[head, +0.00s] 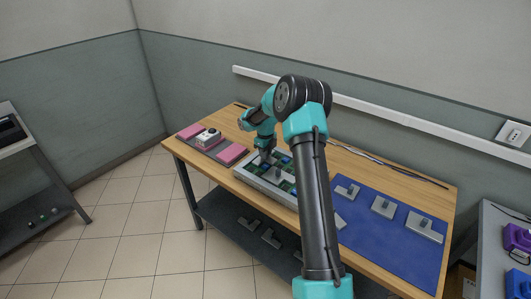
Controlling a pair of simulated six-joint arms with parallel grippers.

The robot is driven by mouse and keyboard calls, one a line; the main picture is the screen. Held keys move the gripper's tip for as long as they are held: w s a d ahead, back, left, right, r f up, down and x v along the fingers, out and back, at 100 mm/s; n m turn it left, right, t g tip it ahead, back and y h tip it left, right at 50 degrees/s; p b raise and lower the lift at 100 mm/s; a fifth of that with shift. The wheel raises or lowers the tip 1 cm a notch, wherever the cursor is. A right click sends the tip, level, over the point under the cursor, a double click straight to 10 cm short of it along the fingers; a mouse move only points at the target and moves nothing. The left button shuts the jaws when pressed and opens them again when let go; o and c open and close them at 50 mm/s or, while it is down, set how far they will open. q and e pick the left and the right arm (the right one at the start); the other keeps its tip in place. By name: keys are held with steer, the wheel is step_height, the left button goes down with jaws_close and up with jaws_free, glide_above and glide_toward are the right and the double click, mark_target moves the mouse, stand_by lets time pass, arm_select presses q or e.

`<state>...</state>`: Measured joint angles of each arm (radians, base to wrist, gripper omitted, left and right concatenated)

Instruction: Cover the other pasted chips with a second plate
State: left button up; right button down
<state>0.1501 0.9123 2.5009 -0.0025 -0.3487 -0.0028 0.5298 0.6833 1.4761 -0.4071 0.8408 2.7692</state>
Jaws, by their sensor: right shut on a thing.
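The green circuit board (270,182) lies in a pale grey tray (246,178) near the middle of the wooden table. Small dark and grey parts sit on it, too small to tell apart. My right gripper (264,157) is over the back left part of the board, shut on a small grey plate that is mostly hidden. Grey plates with upright knobs lie on the blue mat (390,256): one at its back left (347,191), one in the middle (383,207), one at the right (424,229). My right arm hides part of the board. My left gripper is not in view.
Pink pads (231,153) and a white device (208,136) sit on a dark mat at the table's left end. Dark cables (390,165) run along the back edge. A lower shelf (236,222) holds grey parts. The front of the blue mat is clear.

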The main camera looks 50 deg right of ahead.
steer(key=c, duration=1.3)
jaws_free()
steer(key=shift+r, duration=0.1)
steer(key=shift+r, duration=2.4)
steer(key=o, duration=0.6)
steer(key=shift+c, duration=0.2)
steer(key=shift+s, duration=0.1)
